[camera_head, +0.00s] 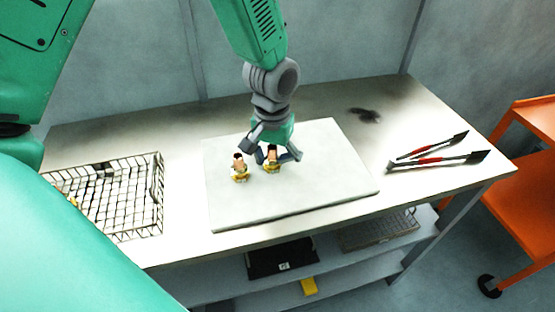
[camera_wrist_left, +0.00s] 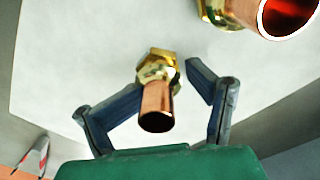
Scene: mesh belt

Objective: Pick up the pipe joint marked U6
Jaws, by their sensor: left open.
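Two pipe joints of brass and copper stand on a pale board (camera_head: 330,185). One pipe joint (camera_head: 240,170) stands at the left, and the other pipe joint (camera_head: 272,160) is at my left gripper (camera_head: 274,158). The other joint (camera_wrist_left: 245,14) is cut off at the top right edge. No U6 marking is readable on either. My left gripper is open and points down. My right gripper is not in view.
A wire basket (camera_head: 160,195) stands on the table at the left. Tongs with red grips (camera_head: 430,159) lie at the right. A lower shelf holds a black box (camera_head: 280,258) and a yellow item (camera_head: 309,286). An orange cart (camera_head: 540,118) stands at the far right.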

